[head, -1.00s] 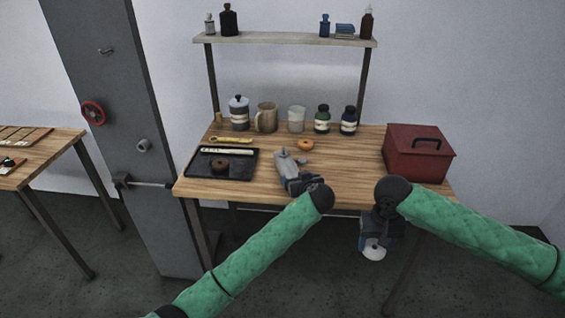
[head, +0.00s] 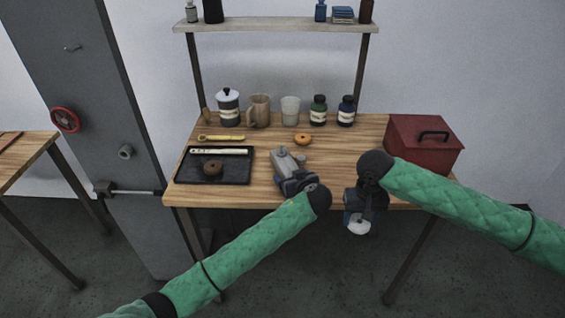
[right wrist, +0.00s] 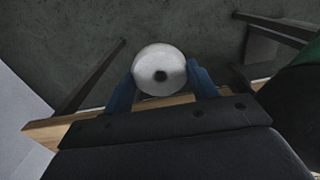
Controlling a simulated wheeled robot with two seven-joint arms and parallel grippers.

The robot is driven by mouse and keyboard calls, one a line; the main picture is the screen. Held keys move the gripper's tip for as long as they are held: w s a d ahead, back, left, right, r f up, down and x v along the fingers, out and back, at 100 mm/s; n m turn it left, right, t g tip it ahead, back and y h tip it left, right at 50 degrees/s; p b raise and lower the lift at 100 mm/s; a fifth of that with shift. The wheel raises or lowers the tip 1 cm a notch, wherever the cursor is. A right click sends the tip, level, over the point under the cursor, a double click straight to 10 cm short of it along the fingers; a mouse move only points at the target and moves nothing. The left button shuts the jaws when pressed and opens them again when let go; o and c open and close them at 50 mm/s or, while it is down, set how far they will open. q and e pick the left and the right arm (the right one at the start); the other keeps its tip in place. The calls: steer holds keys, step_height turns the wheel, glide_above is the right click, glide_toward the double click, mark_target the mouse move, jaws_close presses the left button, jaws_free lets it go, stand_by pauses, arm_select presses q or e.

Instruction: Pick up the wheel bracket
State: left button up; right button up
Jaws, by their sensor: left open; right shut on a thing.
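My right gripper (head: 360,207) is shut on a white round piece (head: 357,226) at the table's front edge. In the right wrist view the piece (right wrist: 160,70) is a white disc with a dark centre hole, held between two blue fingers above the floor. It looks like a wheel; any bracket behind it is hidden. My left gripper (head: 285,185) is open over the front of the table. A grey part (head: 284,161) lies at its fingertips; I cannot tell whether they touch.
A black tray (head: 183,168) with a brown ring stands left on the wooden table. An orange ring (head: 303,139) lies behind my left gripper. A red toolbox (head: 422,153) stands right. Jars and mugs line the back. A grey pillar (head: 90,100) stands left of the table.

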mark_target(291, 170)
arm_select(q)
steer(key=shift+w+a, duration=0.1)
steer(key=shift+a, duration=0.05)
steer(key=shift+r, duration=0.1)
steer(key=shift+c, duration=1.3)
steer(key=c, duration=1.3)
steer(key=shift+c, duration=0.2)
steer(key=shift+r, duration=0.1)
steer(key=shift+r+b, duration=0.35)
step_height(291, 170, up, 8)
steer(key=b, duration=0.2)
steer(key=shift+f+b, duration=0.1)
steer(key=shift+b, duration=0.3)
steer(key=shift+r, duration=0.7)
